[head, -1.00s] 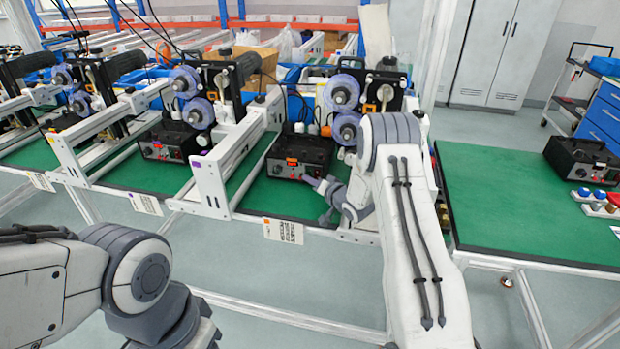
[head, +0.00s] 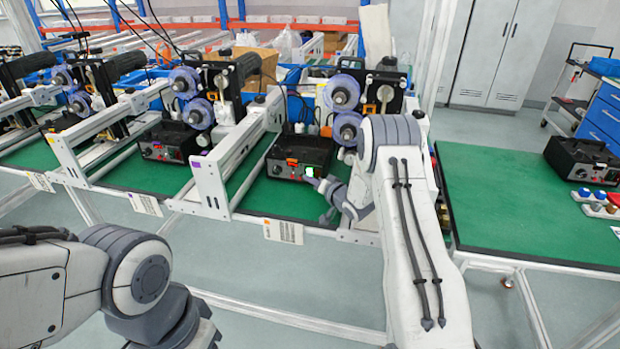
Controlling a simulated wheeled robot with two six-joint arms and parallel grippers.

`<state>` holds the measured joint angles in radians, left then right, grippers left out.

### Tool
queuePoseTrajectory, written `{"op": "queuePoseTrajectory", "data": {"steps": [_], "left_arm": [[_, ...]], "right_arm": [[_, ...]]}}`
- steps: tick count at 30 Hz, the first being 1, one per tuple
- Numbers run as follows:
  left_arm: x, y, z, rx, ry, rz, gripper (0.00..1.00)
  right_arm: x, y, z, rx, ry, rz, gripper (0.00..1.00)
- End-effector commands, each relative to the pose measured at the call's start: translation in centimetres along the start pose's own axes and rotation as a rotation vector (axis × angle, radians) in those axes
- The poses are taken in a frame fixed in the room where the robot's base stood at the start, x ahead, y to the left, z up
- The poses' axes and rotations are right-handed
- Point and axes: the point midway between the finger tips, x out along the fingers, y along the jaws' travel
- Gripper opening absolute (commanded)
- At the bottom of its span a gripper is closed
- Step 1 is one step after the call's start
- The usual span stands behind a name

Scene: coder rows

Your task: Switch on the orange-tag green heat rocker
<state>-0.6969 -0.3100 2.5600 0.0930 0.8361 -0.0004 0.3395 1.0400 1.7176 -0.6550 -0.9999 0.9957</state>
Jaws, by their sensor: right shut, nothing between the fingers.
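The black control box with the orange tag (head: 292,161) stands on the green mat in the middle bay. Its front panel (head: 285,171) has a red spot and a knob. At the panel's right end the green heat rocker (head: 309,171) glows bright whitish green. My right gripper (head: 311,181) is shut and empty, its tips right at the lit rocker, just below it. I cannot tell whether they touch it. My left arm is at the lower left, and its gripper is out of the picture.
A similar box with a purple tag (head: 202,140) stands in the bay to the left. Another black box (head: 582,158) sits on the right bench (head: 500,200), near several coloured knobs. White rails and rollers (head: 341,93) surround the middle box.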

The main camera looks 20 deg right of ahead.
Motion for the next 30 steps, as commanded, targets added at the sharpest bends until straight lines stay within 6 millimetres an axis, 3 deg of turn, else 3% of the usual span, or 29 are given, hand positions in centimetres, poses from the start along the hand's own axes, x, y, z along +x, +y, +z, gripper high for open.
{"op": "queuePoseTrajectory", "data": {"steps": [24, 30], "left_arm": [[-0.5, 0.0, 0.0, 0.0, 0.0, 0.0, 0.48], [-1.0, 0.1, -0.1, 0.0, 0.0, 0.0, 0.48]], "right_arm": [[-1.1, -0.9, 0.8, 0.0, 0.0, -0.001, 0.0], [-2.2, -1.8, 1.6, 0.002, -0.002, -0.001, 0.0]]}}
